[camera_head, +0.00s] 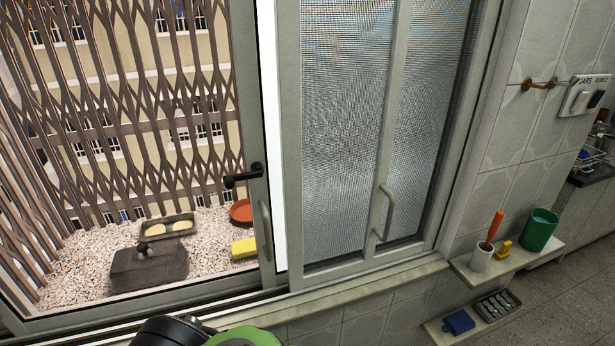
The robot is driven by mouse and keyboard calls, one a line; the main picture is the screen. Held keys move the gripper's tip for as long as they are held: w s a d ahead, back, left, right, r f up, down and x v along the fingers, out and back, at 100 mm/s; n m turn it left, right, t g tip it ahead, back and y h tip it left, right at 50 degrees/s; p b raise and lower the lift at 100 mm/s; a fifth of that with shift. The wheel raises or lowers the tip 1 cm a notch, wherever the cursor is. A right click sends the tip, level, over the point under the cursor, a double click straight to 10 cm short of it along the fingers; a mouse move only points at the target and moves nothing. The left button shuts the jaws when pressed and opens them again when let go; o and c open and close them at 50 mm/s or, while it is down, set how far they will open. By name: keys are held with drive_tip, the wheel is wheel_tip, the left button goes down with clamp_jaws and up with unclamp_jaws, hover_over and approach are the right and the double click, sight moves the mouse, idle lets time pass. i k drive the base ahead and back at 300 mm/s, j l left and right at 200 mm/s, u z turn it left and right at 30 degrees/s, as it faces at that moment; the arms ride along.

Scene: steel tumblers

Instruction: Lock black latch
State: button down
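The black latch (243,177) is on the right upright of the left window sash (253,120). Its lever points to the left, close to horizontal and tilted slightly down at its free end. A pale pull handle (266,231) is below it on the same upright. A bright white vertical strip shows between this sash and the right sash with textured panes (343,120). My gripper is not in view; only a black and green part of my arm shows at the bottom edge, below the sill and well away from the latch.
Another pale handle (387,213) is on the right sash. A wall shelf (518,259) holds a white cup, a yellow item and a green tumbler (539,230). A lower shelf holds a blue item (458,322). Beyond the left sash are gravel, a dark block and a lattice grille (130,105).

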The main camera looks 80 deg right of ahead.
sight(258, 170)
drive_tip(key=z, duration=2.1)
drive_tip(key=l+u, duration=0.15)
drive_tip(key=u, duration=0.35)
drive_tip(key=l+u, duration=0.15)
drive_tip(key=u, duration=0.35)
drive_tip(key=k+l+u, duration=0.1)
drive_tip(key=u, duration=0.4)
drive_tip(key=l+u, duration=0.15)
drive_tip(key=u, duration=0.35)
drive_tip(key=k+l+u, duration=0.1)
drive_tip(key=u, duration=0.35)
drive_tip(key=k+u, duration=0.15)
drive_tip(key=u, duration=0.35)
drive_tip(key=k+u, duration=0.1)
drive_tip(key=u, duration=0.4)
drive_tip(key=k+u, duration=0.1)
drive_tip(key=u, duration=0.4)
